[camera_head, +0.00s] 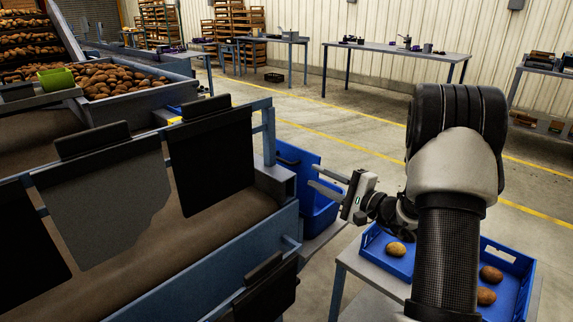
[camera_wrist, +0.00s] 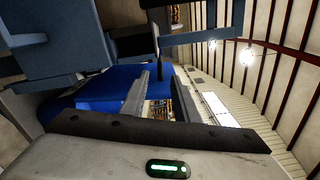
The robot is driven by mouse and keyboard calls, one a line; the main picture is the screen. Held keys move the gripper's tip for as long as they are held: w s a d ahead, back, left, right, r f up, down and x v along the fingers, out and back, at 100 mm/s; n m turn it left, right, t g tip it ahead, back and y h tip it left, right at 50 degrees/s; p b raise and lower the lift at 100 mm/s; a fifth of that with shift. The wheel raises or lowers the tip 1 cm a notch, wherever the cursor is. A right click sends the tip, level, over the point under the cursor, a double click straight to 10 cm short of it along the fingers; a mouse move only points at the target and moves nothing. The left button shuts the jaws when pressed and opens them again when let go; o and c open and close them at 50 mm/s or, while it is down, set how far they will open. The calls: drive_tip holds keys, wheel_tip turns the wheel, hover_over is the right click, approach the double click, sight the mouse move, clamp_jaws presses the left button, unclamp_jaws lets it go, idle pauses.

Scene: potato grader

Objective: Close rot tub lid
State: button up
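A blue tub (camera_head: 318,212) stands on the floor beyond the end of the grader's conveyor, partly hidden by its frame. An upright blue panel (camera_head: 304,160) with a dark bar rises at its back; it looks like the raised lid, but I cannot tell for sure. My gripper (camera_head: 312,176) is open and empty, its two fingers apart and pointing left in front of the blue tub and panel. In the wrist view my gripper (camera_wrist: 162,82) also shows spread fingers, with a blue surface (camera_wrist: 95,92) behind them. I cannot tell whether a finger touches it.
The grader's blue frame (camera_head: 268,130) and dark hanging flaps (camera_head: 210,155) lie close to the left. Blue crates with potatoes (camera_head: 396,249) stand on a table (camera_head: 352,262) below my arm. Open floor (camera_head: 335,125) lies behind, before the workbenches (camera_head: 395,48).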

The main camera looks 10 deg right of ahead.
sight(292, 165)
drive_tip(key=b+x, duration=0.1)
drive_tip(key=x, duration=1.1)
drive_tip(key=shift+w+a, duration=0.15)
drive_tip(key=shift+w, duration=0.05)
clamp_jaws()
